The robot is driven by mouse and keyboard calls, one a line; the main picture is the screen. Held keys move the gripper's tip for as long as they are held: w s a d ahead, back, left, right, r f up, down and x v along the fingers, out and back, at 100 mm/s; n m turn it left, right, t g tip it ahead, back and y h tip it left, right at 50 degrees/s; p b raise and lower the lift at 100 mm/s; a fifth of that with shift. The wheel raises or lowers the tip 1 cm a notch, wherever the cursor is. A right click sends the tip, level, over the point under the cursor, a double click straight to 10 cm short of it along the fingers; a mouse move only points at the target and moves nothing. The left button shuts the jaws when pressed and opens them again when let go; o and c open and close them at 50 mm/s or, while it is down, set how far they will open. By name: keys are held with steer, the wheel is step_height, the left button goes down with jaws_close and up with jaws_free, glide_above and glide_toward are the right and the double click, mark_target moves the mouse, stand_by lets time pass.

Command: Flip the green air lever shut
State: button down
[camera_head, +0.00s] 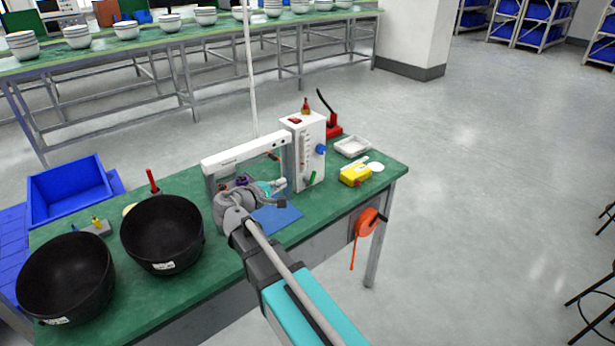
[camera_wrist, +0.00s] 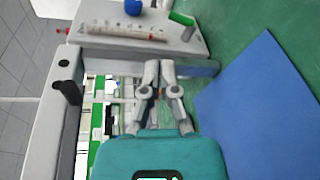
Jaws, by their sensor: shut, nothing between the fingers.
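The green air lever (camera_head: 312,177) sits low on the front of a white upright box (camera_head: 308,140) with a gauge tube and a blue knob. In the wrist view the green lever (camera_wrist: 182,18) shows at the top, on a short metal stem beside the gauge tube. It stands out at an angle from the box (camera_wrist: 150,38). My gripper (camera_head: 282,183) is under the white frame, left of the lever. In the wrist view my gripper (camera_wrist: 161,65) has its fingers together and empty, pointing toward the box, apart from the lever.
A white-topped frame (camera_head: 245,153) stands around my gripper, with a grey post in the wrist view (camera_wrist: 50,115). A blue mat (camera_head: 283,215) lies in front. Black bowls (camera_head: 162,235), a yellow device (camera_head: 354,175) and a white tray (camera_head: 352,147) share the green table.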

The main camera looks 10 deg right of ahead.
mark_target(312, 176)
steer(key=n+y+p, duration=0.1)
steer(key=n, duration=0.6)
steer(key=n+g+p, duration=0.1)
steer(key=n+p, duration=0.1)
steer(key=n, duration=0.4)
steer(key=shift+s+a+n+y, duration=0.1)
steer(key=shift+n+y, duration=0.3)
steer(key=shift+f, duration=0.1)
steer(key=b+x, duration=0.5)
steer(key=x, duration=0.8)
steer(key=shift+d+f, duration=0.15)
steer(key=shift+d, duration=0.2)
steer(key=shift+w, duration=0.25)
